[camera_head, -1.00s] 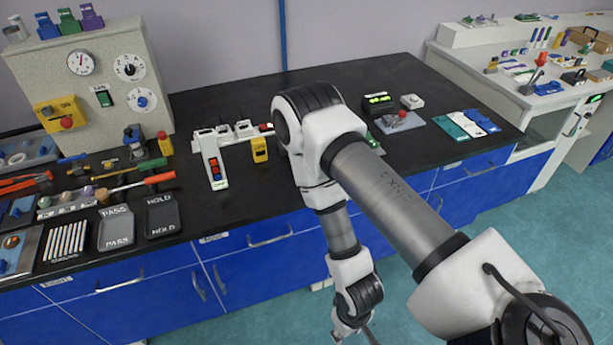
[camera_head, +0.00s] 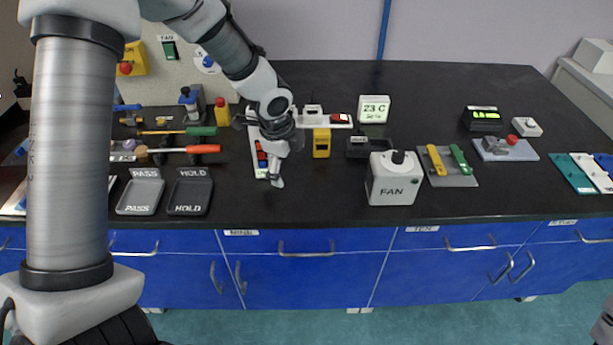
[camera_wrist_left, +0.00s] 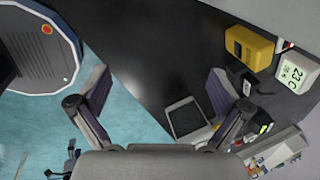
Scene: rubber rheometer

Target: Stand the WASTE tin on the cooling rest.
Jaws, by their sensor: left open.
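My left gripper (camera_head: 276,172) points down over the bench, in front of a white strip with red and blue parts. In the left wrist view its two fingers (camera_wrist_left: 160,85) stand wide apart with nothing between them. I see no tin marked WASTE; my left arm covers part of the bench's left end. I cannot tell which thing is the cooling rest. A white box marked FAN (camera_head: 393,190) stands right of the gripper.
A yellow device (camera_head: 321,143) and a 23 C display (camera_head: 373,109) stand behind and right of the gripper. A grey plate (camera_head: 460,181) bears yellow and green tools. Orange and green handled tools lie left. The bench between gripper and FAN box is clear near the front edge.

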